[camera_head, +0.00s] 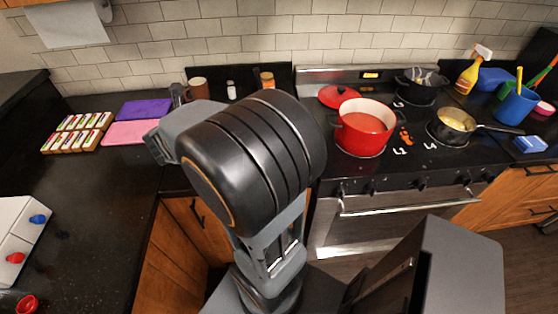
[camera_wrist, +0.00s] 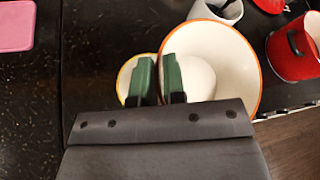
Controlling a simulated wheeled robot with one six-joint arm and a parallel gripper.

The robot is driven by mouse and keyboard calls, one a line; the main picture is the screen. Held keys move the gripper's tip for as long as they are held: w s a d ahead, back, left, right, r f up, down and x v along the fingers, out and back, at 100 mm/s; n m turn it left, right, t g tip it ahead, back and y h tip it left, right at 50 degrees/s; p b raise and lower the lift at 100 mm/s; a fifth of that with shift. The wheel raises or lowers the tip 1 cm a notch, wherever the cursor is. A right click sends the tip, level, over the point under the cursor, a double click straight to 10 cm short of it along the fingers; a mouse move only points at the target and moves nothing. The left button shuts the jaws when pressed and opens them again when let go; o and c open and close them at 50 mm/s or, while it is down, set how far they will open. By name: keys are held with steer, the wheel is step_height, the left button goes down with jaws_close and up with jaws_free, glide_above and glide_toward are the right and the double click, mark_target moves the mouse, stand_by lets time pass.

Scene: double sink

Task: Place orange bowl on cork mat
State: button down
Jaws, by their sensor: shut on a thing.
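In the wrist view, my gripper (camera_wrist: 160,78) has two green-tipped fingers closed on the left rim of a large bowl (camera_wrist: 232,52). The bowl has a white inside and an orange rim, and I take it as the orange bowl. One finger is outside the rim and the other is inside. A smaller round piece with a yellow rim (camera_wrist: 126,76) shows just left of the fingers, partly hidden by them. In the head view my arm hides the bowl and the fingertips. I cannot make out a cork mat in either view.
A red pot (camera_head: 364,130) stands on the stove, with a pan (camera_head: 455,124) to its right. Pink (camera_head: 130,133) and purple (camera_head: 146,108) boards lie on the dark counter at left, near a rack of small jars (camera_head: 76,133).

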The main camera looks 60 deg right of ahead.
steer(key=s+d+m+g, duration=0.1)
steer(key=s, duration=0.2)
steer(key=s+d+r+m+g, duration=0.1)
steer(key=s+d+m+g, duration=0.1)
steer(key=s, duration=0.1)
steer(key=s+d+m+g, duration=0.1)
steer(key=s+d, duration=0.1)
steer(key=s, duration=0.1)
steer(key=shift+d+r+g+h+b, duration=0.2)
steer(key=shift+g+h+b, duration=0.1)
steer(key=shift+g, duration=0.1)
steer(key=s+d+m+g+y, duration=0.15)
steer(key=s+m+g, duration=0.4)
steer(key=s, duration=0.65)
steer(key=shift+y, duration=0.35)
steer(key=shift+w+d+f+p, duration=0.3)
steer(key=shift+w+d+f, duration=1.25)
steer(key=shift+f, duration=0.6)
steer(key=shift+w+d+f+p, duration=0.3)
steer(key=shift+w+d+f, duration=1.3)
steer(key=shift+f, duration=0.6)
steer(key=shift+w+d+f+p, duration=0.3)
steer(key=shift+w+d+f, duration=1.25)
steer(key=shift+f, duration=0.6)
steer(key=shift+w+a, duration=0.1)
steer(key=shift+a, duration=0.05)
steer(key=c, duration=1.2)
jaws_free()
